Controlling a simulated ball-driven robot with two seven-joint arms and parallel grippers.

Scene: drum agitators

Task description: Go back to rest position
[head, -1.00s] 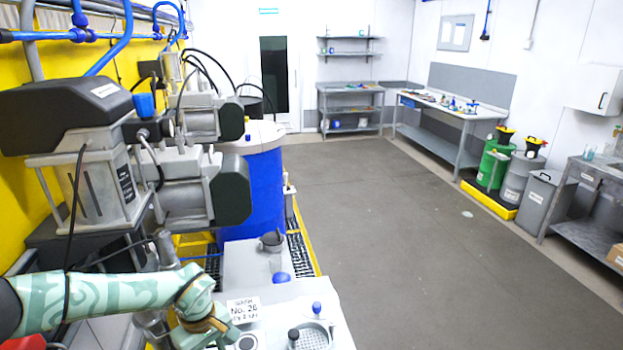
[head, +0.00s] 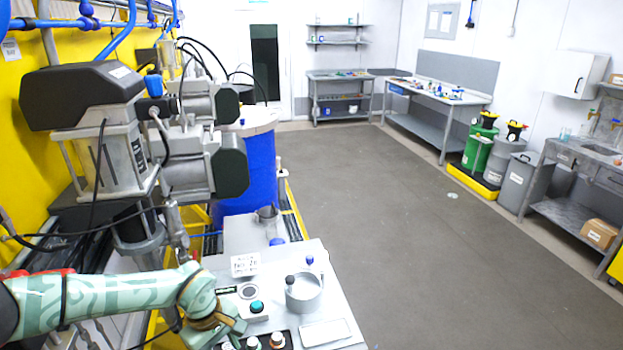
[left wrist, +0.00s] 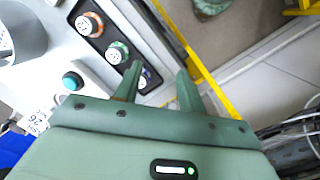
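My left gripper (head: 222,327) is at the lower left of the head view, beside the control panel's row of knobs. In the left wrist view its two fingers (left wrist: 158,88) stand apart with nothing held between them. The knobs (left wrist: 117,50) on their black plate lie just past the left finger, which partly covers the lowest one. I cannot tell whether that finger touches the panel. My left arm reaches in from the left, bent at the wrist. My right gripper is not in view.
The grey panel top (head: 262,322) carries a green button (head: 257,306), a metal cup (head: 303,294) and a sign (head: 245,265). Drum agitator machinery (head: 95,110) and a blue drum (head: 248,180) stand at left. The floor (head: 400,230) is clear towards the benches (head: 437,110).

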